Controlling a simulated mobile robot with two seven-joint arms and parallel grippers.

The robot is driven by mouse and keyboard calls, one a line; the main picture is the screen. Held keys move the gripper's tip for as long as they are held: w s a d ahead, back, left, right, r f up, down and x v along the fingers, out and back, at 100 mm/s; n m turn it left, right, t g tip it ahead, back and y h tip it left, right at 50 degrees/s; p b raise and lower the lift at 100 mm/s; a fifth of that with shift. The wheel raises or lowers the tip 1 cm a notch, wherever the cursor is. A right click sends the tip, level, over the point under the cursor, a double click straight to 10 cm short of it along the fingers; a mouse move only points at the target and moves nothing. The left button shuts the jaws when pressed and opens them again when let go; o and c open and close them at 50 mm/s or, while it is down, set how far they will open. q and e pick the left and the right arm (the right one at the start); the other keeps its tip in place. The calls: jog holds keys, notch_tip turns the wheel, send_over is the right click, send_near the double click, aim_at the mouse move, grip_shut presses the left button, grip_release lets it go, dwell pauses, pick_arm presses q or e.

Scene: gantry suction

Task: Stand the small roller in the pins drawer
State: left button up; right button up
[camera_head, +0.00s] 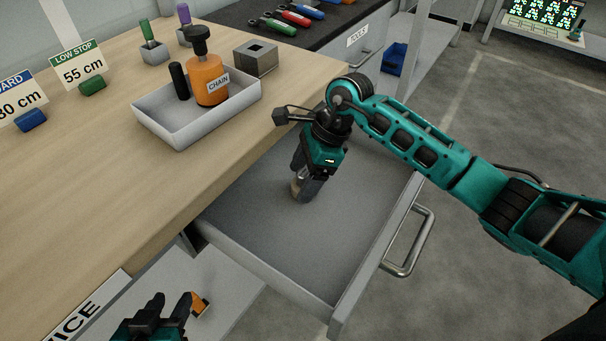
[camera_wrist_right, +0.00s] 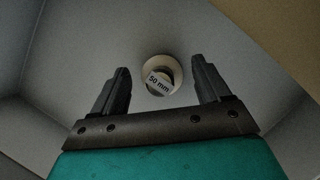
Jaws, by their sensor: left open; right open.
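The small roller (camera_wrist_right: 149,66) shows end-on in the right wrist view as a pale ring with a "50 mm" label, so it appears to stand upright on the drawer floor. In the head view only a tan sliver of the roller (camera_head: 295,187) shows beside my right gripper (camera_head: 306,194); the rest is hidden. The right gripper is open and points down into the drawer, with its fingers (camera_wrist_right: 160,78) on either side of the roller, apart from it in the wrist view. The open grey drawer (camera_head: 260,263) is pulled out from the bench. My left gripper (camera_head: 168,306) is open at the bottom left.
A grey tray (camera_head: 182,134) on the wooden bench (camera_head: 150,200) holds an orange "CHAIN" container (camera_head: 207,82) and a black cylinder (camera_head: 180,82). A metal block (camera_head: 255,60) stands beside it. The drawer's front wall and handle (camera_head: 412,245) are right of my gripper. The drawer floor around is clear.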

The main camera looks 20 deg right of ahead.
jog(key=p+v, duration=0.1)
jog(key=v, duration=1)
jog(key=shift+r, duration=0.3)
jog(key=shift+f, duration=0.1)
